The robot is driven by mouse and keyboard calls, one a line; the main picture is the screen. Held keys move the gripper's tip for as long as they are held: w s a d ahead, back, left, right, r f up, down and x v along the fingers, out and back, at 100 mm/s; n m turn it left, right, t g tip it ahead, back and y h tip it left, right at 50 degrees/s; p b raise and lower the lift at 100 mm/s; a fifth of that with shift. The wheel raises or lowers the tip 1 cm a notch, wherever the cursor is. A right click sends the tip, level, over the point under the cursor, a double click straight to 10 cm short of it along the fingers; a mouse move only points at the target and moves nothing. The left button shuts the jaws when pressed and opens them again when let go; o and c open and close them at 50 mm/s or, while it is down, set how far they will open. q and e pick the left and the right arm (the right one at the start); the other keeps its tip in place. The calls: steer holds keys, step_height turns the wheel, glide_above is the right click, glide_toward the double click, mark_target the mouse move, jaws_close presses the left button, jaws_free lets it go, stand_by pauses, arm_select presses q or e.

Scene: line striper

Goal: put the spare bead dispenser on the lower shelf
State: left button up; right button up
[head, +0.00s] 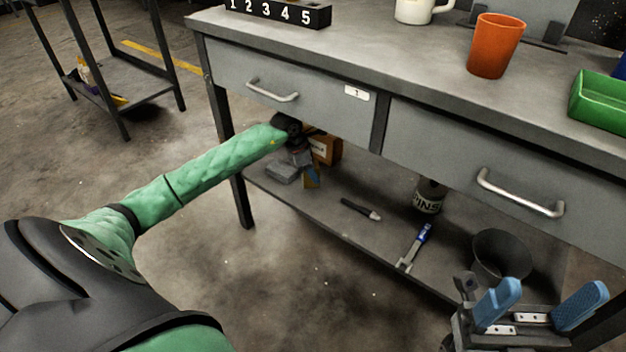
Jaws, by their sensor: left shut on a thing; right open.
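My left gripper (298,152) reaches in under the left drawer, just above the left end of the lower shelf (335,228). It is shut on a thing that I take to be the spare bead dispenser. My wrist and the gripper hide most of it, and I cannot tell its outline or whether it touches the shelf. A grey block (283,172) and a small blue and yellow piece show right by the gripper. My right gripper (541,318) is open and empty at the lower right, in front of the bench, with its blue pads apart.
On the lower shelf are an orange-brown box (326,148), a dark marker-like tool (361,209), a blue-handled tool (416,245), a PINS can (429,197) and a dark bucket (501,256). An orange cup (496,45) and green bin (600,102) stand on the top.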

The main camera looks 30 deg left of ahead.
arm_select(q)
steer(key=shift+w+f+b, duration=0.1)
steer(key=shift+f+b, duration=0.6)
steer(key=shift+f, duration=1)
steer(key=shift+f, duration=0.1)
steer(key=o, duration=1.4)
steer(key=shift+a+r, duration=0.15)
steer(key=shift+r, duration=0.4)
steer(key=p+v, duration=0.2)
steer(key=v, duration=0.2)
steer(key=shift+s+r, duration=0.2)
steer(key=shift+r, duration=0.1)
steer(key=s+a+p, duration=0.1)
steer(key=s+a, duration=0.6)
steer(key=a, duration=0.2)
steer(key=shift+s+f+p, duration=0.35)
